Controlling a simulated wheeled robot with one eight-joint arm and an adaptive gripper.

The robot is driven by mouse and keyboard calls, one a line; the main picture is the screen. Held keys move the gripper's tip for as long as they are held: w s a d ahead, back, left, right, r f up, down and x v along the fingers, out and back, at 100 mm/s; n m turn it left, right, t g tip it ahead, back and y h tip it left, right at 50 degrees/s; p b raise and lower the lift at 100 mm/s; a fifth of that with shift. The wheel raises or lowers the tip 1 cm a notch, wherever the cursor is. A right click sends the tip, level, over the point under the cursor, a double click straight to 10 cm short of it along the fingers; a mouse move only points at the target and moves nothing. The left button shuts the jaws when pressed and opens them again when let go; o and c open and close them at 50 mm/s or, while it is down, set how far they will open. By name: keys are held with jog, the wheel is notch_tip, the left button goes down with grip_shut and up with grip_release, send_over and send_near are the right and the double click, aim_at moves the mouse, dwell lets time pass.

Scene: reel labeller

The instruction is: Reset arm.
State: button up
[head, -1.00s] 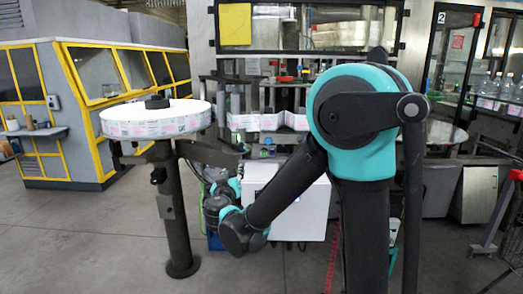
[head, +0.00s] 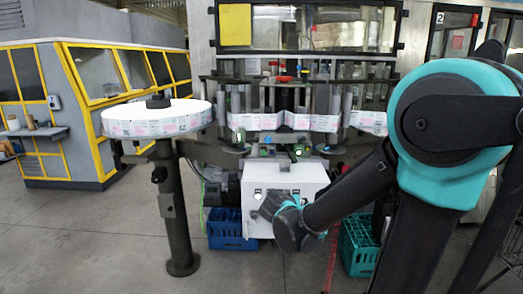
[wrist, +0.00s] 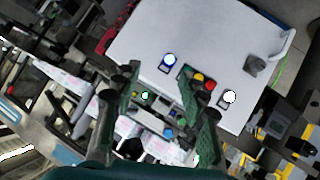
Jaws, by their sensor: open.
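My gripper (wrist: 170,97) shows in the wrist view with its two dark green fingers spread apart and nothing between them. In the head view my arm bends down at the right, its wrist in front of the white machine cabinet (head: 268,184); the fingers are mostly hidden there. The cabinet also shows in the wrist view (wrist: 205,38), beyond the fingers, with a blue light, yellow and red buttons and a white light. The label reel (head: 140,126), a white disc with a printed edge, lies flat on its dark stand at the left, apart from my arm.
A label strip (head: 258,122) runs across the labelling machine. A blue crate (head: 232,232) and a green crate (head: 357,247) stand on the floor by the cabinet. The reel's dark post (head: 176,220) stands at the left. The floor at front left is clear.

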jog(key=s+d+f+g+y, duration=0.1)
jog(key=s+d+f+g, duration=0.4)
jog(key=s+d+f, duration=0.55)
jog(key=s+a+f+g+y, duration=0.2)
jog(key=s+a+y, duration=0.1)
jog(key=s, duration=0.7)
jog(key=shift+a+y, duration=0.3)
jog(key=shift+y, duration=0.1)
